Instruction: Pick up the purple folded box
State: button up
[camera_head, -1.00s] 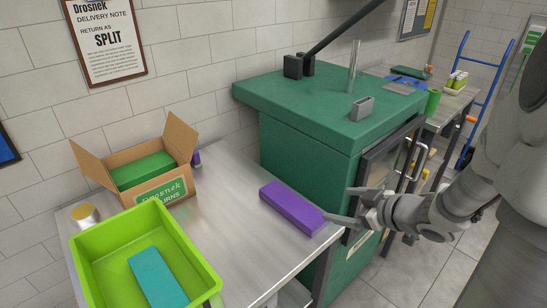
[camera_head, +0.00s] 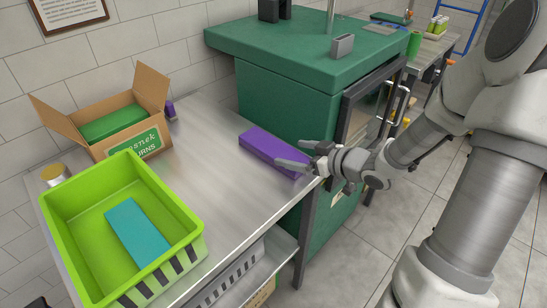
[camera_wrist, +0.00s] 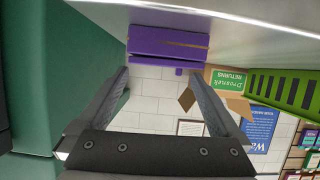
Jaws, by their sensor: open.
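The purple folded box (camera_head: 264,147) lies flat on the steel table, close to the green cabinet, with its near end toward the table's right edge. My gripper (camera_head: 293,155) is at that near end, and one finger overlaps the box in the head view. In the wrist view the purple box (camera_wrist: 168,46) lies across the picture just beyond the fingertips of my open gripper (camera_wrist: 162,78). The space between the fingers is empty. Whether a finger touches the box I cannot tell.
The green cabinet (camera_head: 290,105) stands close behind the purple box. A lime crate (camera_head: 190,225) holding a teal box (camera_head: 137,231) and an open cardboard box (camera_head: 125,145) with a green item (camera_head: 112,122) are on the left. The table (camera_head: 215,150) is clear between.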

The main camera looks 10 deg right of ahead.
aim_at(278, 150)
jog(key=shift+b+x, duration=1.4)
jog(key=shift+x, duration=1.7)
jog(key=shift+s, duration=0.1)
jog(key=c, duration=1.1)
jog(key=shift+r, duration=0.1)
jog(key=shift+c, duration=0.2)
